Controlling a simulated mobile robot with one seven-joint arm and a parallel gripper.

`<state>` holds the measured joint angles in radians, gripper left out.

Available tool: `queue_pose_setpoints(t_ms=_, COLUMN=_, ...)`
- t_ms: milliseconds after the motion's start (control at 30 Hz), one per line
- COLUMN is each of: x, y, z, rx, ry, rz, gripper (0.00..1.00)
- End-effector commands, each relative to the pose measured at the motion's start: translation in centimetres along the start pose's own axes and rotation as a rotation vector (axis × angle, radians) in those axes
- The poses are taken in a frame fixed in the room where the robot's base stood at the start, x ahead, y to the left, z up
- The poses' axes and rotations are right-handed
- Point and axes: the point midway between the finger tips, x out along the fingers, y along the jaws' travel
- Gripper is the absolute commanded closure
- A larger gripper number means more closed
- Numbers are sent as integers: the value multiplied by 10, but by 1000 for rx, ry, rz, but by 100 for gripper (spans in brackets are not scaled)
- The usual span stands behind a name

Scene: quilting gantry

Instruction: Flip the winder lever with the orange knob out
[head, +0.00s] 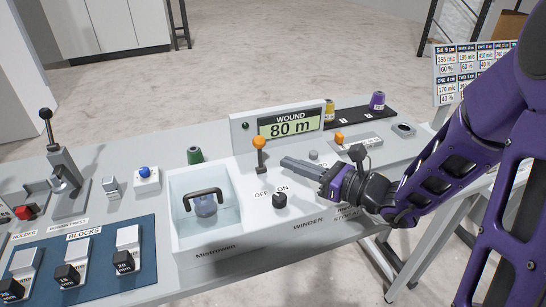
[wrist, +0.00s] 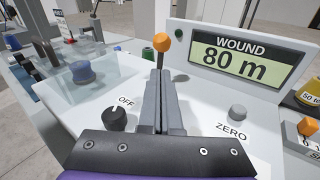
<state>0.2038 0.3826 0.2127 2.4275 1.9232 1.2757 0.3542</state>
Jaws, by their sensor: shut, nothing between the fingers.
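The winder lever with the orange knob (head: 260,143) stands upright on the light panel, left of and below the display. In the wrist view the orange knob (wrist: 162,42) shows just beyond my fingertips. My gripper (head: 285,163) is shut and empty, its fingers pointing left toward the lever's stem. In the wrist view the gripper (wrist: 160,78) hides the lower part of the lever, so I cannot tell whether the fingers touch it.
The display (head: 290,126) reads WOUND 80 m. A black OFF/ON dial (wrist: 115,118) and a grey ZERO button (wrist: 238,112) flank my fingers. A clear-walled basin (head: 205,240) lies left.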

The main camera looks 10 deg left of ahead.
Motion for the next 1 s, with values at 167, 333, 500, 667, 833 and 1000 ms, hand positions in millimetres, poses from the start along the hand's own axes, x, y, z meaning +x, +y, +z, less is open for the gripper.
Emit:
queue_pose_setpoints(t_ms=167, x=34, y=1, z=0, rx=-1, ry=-1, rz=3, gripper=100)
queue_pose_setpoints(t_ms=333, x=52, y=0, z=0, rx=-3, ry=-1, rz=2, gripper=100)
queue_pose_setpoints(t_ms=500, x=57, y=0, z=0, rx=-2, ry=0, rz=-1, gripper=100)
queue_pose_setpoints(t_ms=667, x=57, y=0, z=0, rx=-2, ry=0, rz=-1, gripper=100)
queue_pose_setpoints(t_ms=833, x=57, y=0, z=1, rx=-1, ry=2, rz=0, gripper=100)
queue_pose_setpoints(t_ms=1000, x=58, y=-1, z=5, rx=17, ry=30, rz=0, gripper=100)
